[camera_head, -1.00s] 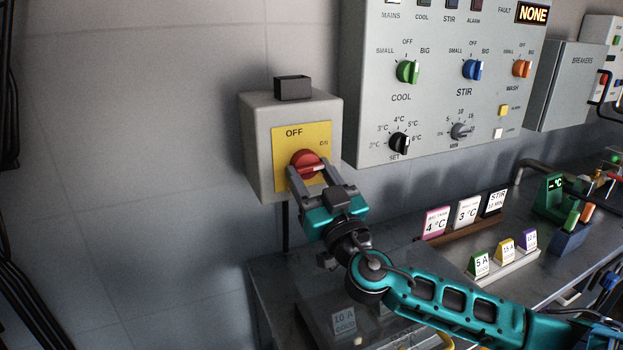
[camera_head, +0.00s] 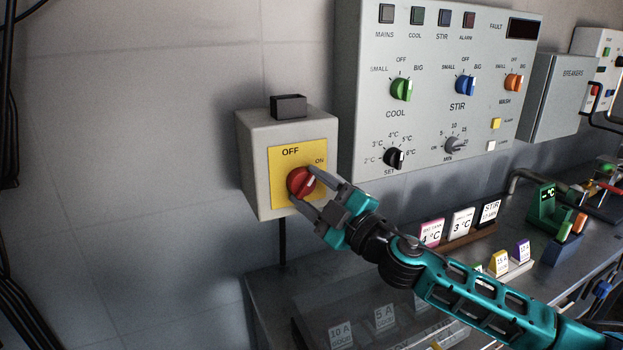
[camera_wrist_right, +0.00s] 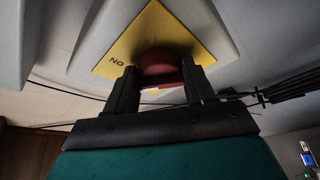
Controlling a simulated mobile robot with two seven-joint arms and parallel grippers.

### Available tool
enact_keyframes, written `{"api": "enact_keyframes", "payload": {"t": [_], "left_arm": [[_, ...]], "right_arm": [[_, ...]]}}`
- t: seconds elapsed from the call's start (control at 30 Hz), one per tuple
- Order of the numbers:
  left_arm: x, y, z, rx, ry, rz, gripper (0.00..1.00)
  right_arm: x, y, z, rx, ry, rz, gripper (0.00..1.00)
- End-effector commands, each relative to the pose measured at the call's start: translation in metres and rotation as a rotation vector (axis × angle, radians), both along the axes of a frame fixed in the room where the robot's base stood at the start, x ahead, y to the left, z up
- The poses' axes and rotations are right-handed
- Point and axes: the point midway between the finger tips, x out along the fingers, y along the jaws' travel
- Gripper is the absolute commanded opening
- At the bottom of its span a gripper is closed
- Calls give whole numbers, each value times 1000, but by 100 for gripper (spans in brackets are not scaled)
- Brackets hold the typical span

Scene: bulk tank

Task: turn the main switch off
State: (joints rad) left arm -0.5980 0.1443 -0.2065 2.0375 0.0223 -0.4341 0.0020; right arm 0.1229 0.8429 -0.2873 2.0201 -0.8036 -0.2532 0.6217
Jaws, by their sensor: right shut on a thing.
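The main switch is a red rotary knob (camera_head: 300,182) on a yellow plate (camera_head: 283,168) marked OFF and ON, on the front of a grey box (camera_head: 253,160) on the wall. My right gripper (camera_head: 304,187) is shut on the red knob, one finger on each side. The right wrist view shows the red knob (camera_wrist_right: 157,64) between the two dark fingers (camera_wrist_right: 160,88). The fingers partly hide the knob, so its exact pointing is hard to read. My left gripper is not in view.
The grey control panel (camera_head: 428,120) with several knobs is right of the switch box; its fault display (camera_head: 524,29) and top lamps are dark. A dark block (camera_head: 288,105) sits on the box. Below right, a bench (camera_head: 268,290) holds label cards and small stands.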

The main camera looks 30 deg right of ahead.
Motion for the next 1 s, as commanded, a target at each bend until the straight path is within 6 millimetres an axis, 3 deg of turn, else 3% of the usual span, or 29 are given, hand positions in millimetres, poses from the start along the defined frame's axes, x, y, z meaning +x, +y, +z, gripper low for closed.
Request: {"api": "enact_keyframes", "payload": {"t": [0.03, 0.4, 0.73, 1.0], "left_arm": [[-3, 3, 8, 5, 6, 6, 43], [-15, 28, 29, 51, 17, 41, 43], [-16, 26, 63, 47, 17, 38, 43], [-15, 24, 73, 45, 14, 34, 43]], "right_arm": [[0, -2, 7, -47, 5, -2, 23], [0, -3, 12, -376, 24, -3, 23], [0, -3, 11, -564, 33, -3, 23], [0, -3, 8, -624, 35, -3, 23]]}}
